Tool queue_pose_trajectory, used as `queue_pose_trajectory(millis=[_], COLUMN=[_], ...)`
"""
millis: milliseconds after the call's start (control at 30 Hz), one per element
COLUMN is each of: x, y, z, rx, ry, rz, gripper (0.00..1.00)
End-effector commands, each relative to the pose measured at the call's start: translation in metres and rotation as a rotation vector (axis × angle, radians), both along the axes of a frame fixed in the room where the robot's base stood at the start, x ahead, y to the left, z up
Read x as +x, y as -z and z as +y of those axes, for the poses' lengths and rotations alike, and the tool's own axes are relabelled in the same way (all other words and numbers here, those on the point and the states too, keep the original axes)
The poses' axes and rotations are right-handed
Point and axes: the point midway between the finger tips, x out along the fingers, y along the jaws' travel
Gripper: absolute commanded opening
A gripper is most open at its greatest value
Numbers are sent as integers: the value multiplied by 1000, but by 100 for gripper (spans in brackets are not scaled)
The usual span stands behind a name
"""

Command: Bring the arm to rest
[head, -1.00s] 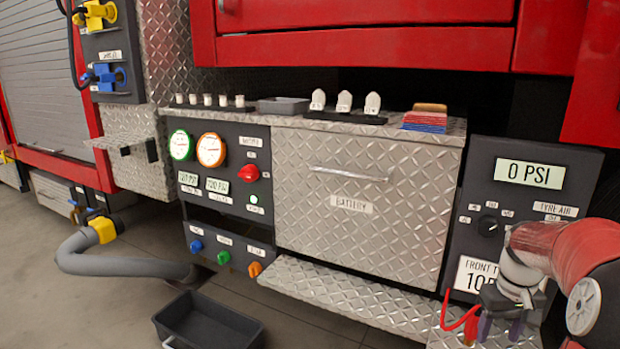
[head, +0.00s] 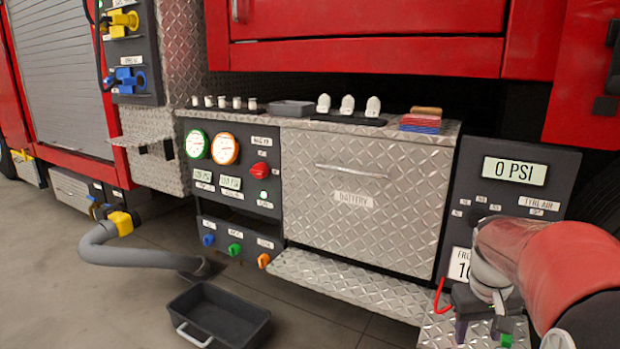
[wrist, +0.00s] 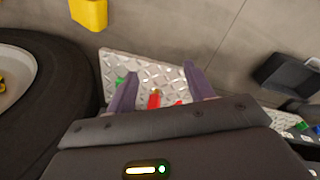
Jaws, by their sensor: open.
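My gripper (head: 483,333) is at the lower right in the head view, in front of the tyre air panel (head: 512,190) and near the right end of the diamond-plate step (head: 345,285). Its two purple fingers are apart in the wrist view (wrist: 160,82), with nothing seen held between them. Beyond the fingers, the wrist view shows the step plate (wrist: 140,66) with small red and green items on it. My red arm reaches in from the right edge and hides part of the panel.
A dark tray (head: 218,312) lies on the floor, and a grey hose (head: 135,262) runs left of it. A black tyre (wrist: 70,85) is close on the left in the wrist view, with a yellow block (wrist: 89,13) above. Open floor lies at the lower left.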

Motion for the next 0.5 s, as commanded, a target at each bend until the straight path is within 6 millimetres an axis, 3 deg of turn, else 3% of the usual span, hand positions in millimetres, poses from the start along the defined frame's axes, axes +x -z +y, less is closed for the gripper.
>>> queue_pose_trajectory(millis=[233,400,500], x=[-30,-75,-102], y=[-46,-75,-82], z=[72,130,154], rx=[-61,-53,-16], ry=[-37,-66,-80], rz=[-103,-245,-322], gripper=[52,52,52])
